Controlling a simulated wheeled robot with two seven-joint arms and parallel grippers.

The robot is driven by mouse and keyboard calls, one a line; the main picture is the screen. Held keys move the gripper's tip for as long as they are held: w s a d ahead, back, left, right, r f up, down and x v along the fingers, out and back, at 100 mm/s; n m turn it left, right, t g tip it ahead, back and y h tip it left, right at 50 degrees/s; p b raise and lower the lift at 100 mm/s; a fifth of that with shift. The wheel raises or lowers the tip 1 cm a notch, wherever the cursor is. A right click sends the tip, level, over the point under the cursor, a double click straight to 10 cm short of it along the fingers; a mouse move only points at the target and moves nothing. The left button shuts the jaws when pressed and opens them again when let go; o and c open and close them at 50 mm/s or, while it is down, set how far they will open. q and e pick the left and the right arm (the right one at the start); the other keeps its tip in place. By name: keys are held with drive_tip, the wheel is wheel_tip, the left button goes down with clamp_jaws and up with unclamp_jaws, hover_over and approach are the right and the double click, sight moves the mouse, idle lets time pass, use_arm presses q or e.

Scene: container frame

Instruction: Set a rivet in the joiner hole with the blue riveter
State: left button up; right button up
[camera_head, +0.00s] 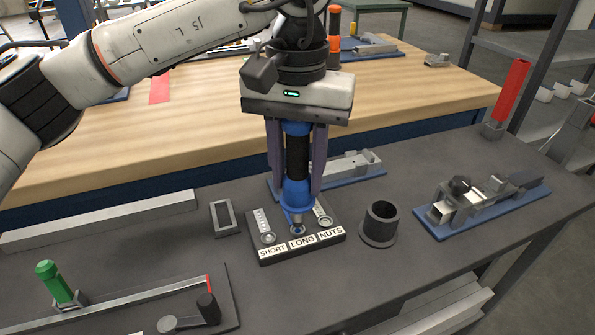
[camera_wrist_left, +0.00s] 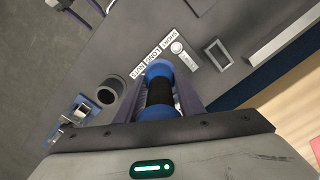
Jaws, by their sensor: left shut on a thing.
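The blue riveter (camera_head: 298,194), blue with a black middle grip, stands upright between the fingers of my left gripper (camera_head: 295,182), which is shut on it. Its nose points down at the LONG spot of a dark rivet block (camera_head: 262,257) labelled SHORT, LONG and NUTS. I cannot tell whether the nose touches the spot. The left wrist view shows the riveter (camera_wrist_left: 159,92) from above, hiding part of the block. A grey clamp fixture on a blue plate (camera_head: 505,211) stands at the right; I cannot make out a joiner hole.
A dark round cup (camera_head: 380,224) stands right of the block, and a small open frame (camera_head: 224,217) left of it. A green-handled tool (camera_head: 54,281) and a long bar fixture lie front left. A red upright handle (camera_head: 510,90) stands far right. A wooden bench (camera_head: 420,100) is behind.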

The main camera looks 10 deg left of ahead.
sight(298, 144)
use_arm(q)
drive_tip(key=shift+r+p, duration=1.55)
drive_tip(key=shift+r, duration=0.85)
